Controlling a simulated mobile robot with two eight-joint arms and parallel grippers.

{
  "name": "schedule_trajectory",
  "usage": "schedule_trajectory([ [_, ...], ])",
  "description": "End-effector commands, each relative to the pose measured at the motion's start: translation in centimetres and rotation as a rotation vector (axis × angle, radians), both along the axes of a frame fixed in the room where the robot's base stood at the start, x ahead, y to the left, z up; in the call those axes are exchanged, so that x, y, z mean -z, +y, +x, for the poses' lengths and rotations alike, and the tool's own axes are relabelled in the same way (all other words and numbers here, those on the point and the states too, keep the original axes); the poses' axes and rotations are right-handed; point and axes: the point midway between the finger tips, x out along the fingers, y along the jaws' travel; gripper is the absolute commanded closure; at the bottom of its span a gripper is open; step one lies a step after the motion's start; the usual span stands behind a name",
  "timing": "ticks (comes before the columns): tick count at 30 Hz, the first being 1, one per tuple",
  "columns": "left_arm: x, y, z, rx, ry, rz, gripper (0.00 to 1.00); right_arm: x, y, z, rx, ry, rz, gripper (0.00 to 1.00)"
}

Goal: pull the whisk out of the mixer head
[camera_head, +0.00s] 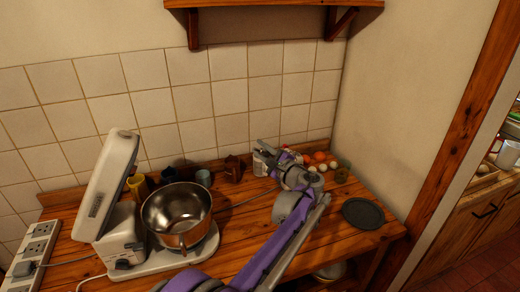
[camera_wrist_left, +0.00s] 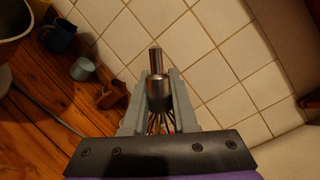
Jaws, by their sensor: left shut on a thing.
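The whisk (camera_wrist_left: 157,88) has a metal shank and collar, with wires spreading below it. My left gripper (camera_wrist_left: 158,105) is shut on it in the left wrist view, a grey finger on either side. In the head view my left gripper (camera_head: 263,155) is above the back right of the counter, well right of the mixer and apart from it. The whisk is hard to make out there. The white mixer head (camera_head: 107,182) is tilted up at the left, and no whisk shows hanging from it. My right gripper is not in view.
A steel bowl (camera_head: 177,208) stands on the mixer base. Behind it are a yellow mug (camera_head: 138,187), a grey-blue cup (camera_head: 203,178) and a brown wooden item (camera_head: 233,169). A dark round plate (camera_head: 362,213) lies on the right of the counter. A shelf (camera_head: 270,4) hangs above.

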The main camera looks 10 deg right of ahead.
Motion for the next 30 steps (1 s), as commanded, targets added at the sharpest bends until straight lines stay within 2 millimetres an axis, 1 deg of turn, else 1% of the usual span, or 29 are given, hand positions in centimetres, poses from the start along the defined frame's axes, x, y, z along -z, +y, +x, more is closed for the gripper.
schedule_trajectory([
  [5, -0.2, -0.2, -0.7, 0.001, 0.0, 0.0, 1.0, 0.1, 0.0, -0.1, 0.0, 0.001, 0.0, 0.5],
  [24, -1.6, -1.4, -5.6, 0.001, 0.0, 0.0, 1.0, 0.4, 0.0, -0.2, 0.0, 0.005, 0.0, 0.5],
  [30, -2.0, -1.6, -6.7, 0.0, 0.0, 0.0, 1.0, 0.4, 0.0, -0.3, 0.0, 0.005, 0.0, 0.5],
])
